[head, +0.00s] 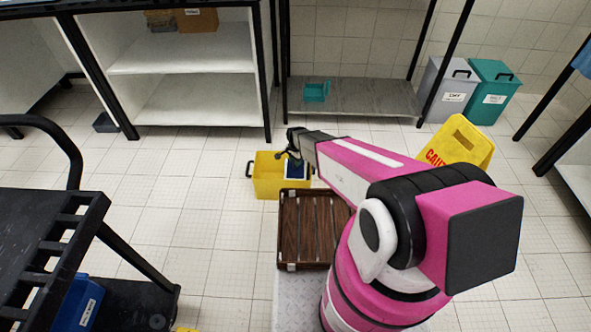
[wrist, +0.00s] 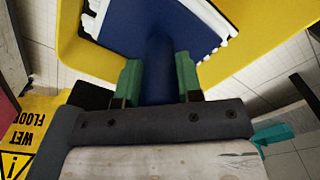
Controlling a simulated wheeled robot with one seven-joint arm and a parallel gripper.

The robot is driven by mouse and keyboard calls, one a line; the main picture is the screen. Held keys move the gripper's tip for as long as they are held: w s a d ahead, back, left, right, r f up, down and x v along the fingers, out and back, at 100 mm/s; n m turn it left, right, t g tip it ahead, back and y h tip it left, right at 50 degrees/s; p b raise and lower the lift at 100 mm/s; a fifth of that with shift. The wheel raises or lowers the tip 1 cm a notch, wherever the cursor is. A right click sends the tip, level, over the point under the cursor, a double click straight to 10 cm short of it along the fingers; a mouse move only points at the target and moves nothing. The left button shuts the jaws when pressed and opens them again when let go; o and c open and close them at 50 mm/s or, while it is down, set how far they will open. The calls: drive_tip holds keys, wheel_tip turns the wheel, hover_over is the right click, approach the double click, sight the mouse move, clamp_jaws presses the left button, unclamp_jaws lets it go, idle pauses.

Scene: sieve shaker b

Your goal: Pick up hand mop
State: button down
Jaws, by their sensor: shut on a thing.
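The hand mop (wrist: 112,20) has a blue head with white fringe along its edges and a blue handle. In the wrist view its handle (wrist: 158,70) lies between the green fingers of my gripper (wrist: 158,82), which is shut on it. The mop head lies over or inside a yellow bucket (wrist: 255,45). In the head view my gripper (head: 290,153) is above the yellow bucket (head: 267,184), and a small blue part of the mop (head: 296,169) shows in it. The mop's underside is hidden.
A brown slatted crate (head: 307,230) stands in front of the bucket. A yellow caution sign (head: 458,143) is to the right, with grey (head: 447,92) and teal (head: 490,92) bins behind. A black cart (head: 45,250) is at left. Tiled floor between cart and bucket is clear.

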wheel_tip(320, 180, up, 10)
drive_tip(key=shift+r, duration=0.1)
idle(0.5)
